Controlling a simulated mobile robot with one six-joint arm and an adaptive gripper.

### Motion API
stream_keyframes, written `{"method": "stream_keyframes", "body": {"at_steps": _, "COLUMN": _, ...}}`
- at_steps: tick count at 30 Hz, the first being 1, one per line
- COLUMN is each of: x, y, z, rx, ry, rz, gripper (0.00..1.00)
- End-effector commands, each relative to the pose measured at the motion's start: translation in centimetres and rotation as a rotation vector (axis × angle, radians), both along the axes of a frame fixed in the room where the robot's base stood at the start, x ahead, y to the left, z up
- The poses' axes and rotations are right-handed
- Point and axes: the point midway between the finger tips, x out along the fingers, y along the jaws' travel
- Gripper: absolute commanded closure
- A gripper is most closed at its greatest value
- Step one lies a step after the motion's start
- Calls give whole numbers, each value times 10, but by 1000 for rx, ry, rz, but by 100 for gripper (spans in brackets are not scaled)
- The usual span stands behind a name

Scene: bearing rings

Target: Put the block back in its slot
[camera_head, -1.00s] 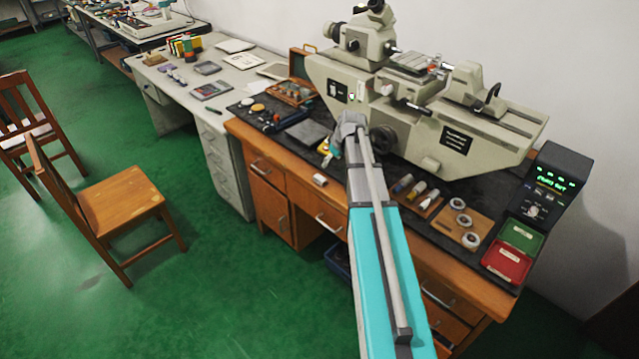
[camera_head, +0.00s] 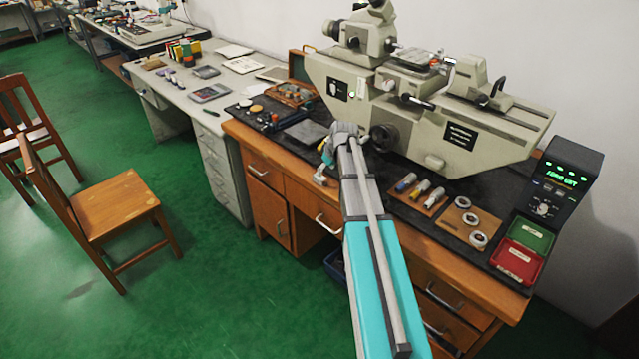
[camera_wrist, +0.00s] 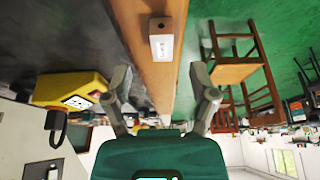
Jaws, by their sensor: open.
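A small pale grey block (camera_head: 319,181) with a label lies at the front wooden edge of the bench. In the wrist view the block (camera_wrist: 162,44) shows its white label and a dark round hole, beyond my fingertips and roughly midway between them. My gripper (camera_wrist: 160,76) is open and empty. In the head view my gripper (camera_head: 326,160) hangs just above and behind the block, its fingers small and partly hidden by my arm. An open wooden case (camera_head: 292,93) with small pieces stands at the bench's back left; I cannot make out an empty slot in it.
A large measuring machine (camera_head: 430,115) stands close behind my arm. A dark plate (camera_head: 306,132) lies left of my gripper. A ring board (camera_head: 466,222), a red tray (camera_head: 517,261) and a display box (camera_head: 556,185) are at right. A chair (camera_head: 115,210) stands on the floor.

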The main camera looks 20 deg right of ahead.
Motion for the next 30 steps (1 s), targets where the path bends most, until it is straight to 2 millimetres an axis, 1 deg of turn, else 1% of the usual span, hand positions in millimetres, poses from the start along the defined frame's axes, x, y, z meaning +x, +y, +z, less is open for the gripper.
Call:
{"method": "stream_keyframes", "body": {"at_steps": 9, "x": 0, "y": 1, "z": 0, "rx": 0, "ry": 0, "rz": 0, "gripper": 25}}
{"method": "stream_keyframes", "body": {"at_steps": 14, "x": 2, "y": 1, "z": -4, "rx": 0, "ry": 0, "rz": 1, "gripper": 25}}
{"method": "stream_keyframes", "body": {"at_steps": 30, "x": 19, "y": 10, "z": -41, "rx": -1, "ry": 0, "rz": 2, "gripper": 25}}
